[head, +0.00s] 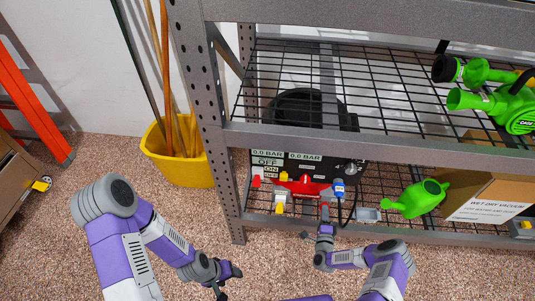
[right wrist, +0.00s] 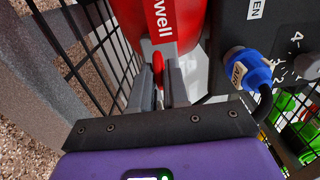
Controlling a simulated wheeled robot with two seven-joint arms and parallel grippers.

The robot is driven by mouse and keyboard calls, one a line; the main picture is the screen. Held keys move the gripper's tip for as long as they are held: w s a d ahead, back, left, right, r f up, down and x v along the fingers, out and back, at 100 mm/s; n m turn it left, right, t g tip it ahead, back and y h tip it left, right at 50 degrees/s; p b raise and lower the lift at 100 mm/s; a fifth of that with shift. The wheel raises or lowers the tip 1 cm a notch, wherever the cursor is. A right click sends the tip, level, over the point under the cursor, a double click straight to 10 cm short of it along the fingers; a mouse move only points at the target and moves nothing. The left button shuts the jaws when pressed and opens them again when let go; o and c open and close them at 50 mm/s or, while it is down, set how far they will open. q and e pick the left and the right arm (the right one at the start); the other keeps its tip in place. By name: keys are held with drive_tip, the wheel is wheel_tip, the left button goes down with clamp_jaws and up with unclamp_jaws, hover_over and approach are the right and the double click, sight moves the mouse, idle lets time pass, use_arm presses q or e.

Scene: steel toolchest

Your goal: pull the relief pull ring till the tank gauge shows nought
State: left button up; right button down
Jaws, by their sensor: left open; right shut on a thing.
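A dark compressor panel (head: 330,168) stands on the lower wire shelf. Two readouts on it both show 0.0 BAR, a left one (head: 268,153) and a right one (head: 305,156); which is the tank gauge I cannot tell. A red tank (head: 300,188) lies in front of the panel. My right gripper (head: 325,212) reaches up to it. In the right wrist view my right gripper (right wrist: 158,95) is shut on a small red pull ring (right wrist: 158,66), just below the red tank (right wrist: 150,22). My left gripper (head: 230,281) is open and empty over the floor, apart from the shelf.
A blue-handled fitting (head: 339,190) with a black hose is right of the ring; it also shows in the right wrist view (right wrist: 247,70). A green watering can (head: 418,198) and a cardboard box (head: 490,197) stand further right. A steel upright (head: 207,110) and yellow bucket (head: 178,168) are left.

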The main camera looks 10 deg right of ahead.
drive_tip(key=shift+w+d, duration=0.2)
drive_tip(key=shift+w, duration=0.4)
idle(0.4)
drive_tip(key=c, duration=1.1)
unclamp_jaws()
drive_tip(key=shift+s, duration=0.1)
drive_tip(key=shift+p+v, duration=0.8)
drive_tip(key=shift+v, duration=2.6)
drive_tip(key=shift+a, duration=0.2)
